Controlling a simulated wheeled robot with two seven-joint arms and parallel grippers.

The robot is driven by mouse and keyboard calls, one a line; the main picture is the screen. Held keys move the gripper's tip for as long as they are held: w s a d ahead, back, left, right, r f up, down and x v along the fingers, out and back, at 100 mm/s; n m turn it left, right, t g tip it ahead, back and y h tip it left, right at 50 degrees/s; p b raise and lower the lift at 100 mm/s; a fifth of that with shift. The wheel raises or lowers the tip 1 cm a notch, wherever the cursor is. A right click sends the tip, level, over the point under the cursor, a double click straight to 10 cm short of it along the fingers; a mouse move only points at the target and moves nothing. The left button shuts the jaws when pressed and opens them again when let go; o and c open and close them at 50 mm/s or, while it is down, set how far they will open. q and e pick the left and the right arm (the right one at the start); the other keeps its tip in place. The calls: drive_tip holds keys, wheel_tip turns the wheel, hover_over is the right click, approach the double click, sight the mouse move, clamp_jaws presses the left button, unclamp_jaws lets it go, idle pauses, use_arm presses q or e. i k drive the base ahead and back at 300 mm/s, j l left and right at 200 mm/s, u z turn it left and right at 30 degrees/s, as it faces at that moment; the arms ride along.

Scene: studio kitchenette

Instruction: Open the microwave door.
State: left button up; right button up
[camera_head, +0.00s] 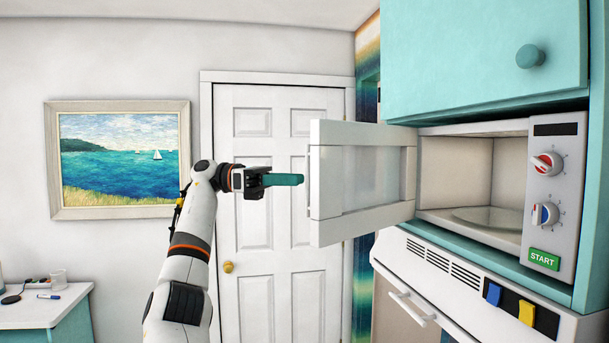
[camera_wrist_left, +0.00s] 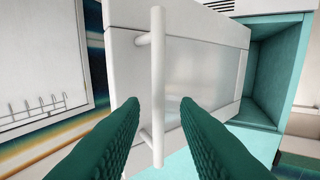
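The microwave (camera_head: 554,190) sits in a teal cabinet at the right of the head view. Its white door (camera_head: 365,180) stands swung wide open to the left, and the cavity with a glass turntable (camera_head: 490,218) shows. My left gripper (camera_head: 300,179) is just left of the door's free edge, its teal fingers pointing at it. In the left wrist view the two fingers (camera_wrist_left: 160,103) are spread apart, with the white bar handle (camera_wrist_left: 158,50) in line with the gap and space on both sides. I cannot tell whether the handle lies between the tips or just beyond. My right gripper is out of view.
A teal upper cabinet (camera_head: 480,55) hangs above the microwave, and a white oven front (camera_head: 450,290) is below it. A closed white room door (camera_head: 270,270) stands behind my left arm. A small table (camera_head: 50,315) with small items is at the lower left.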

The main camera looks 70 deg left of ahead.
sight(360, 177)
drive_tip(key=k+l, duration=0.8)
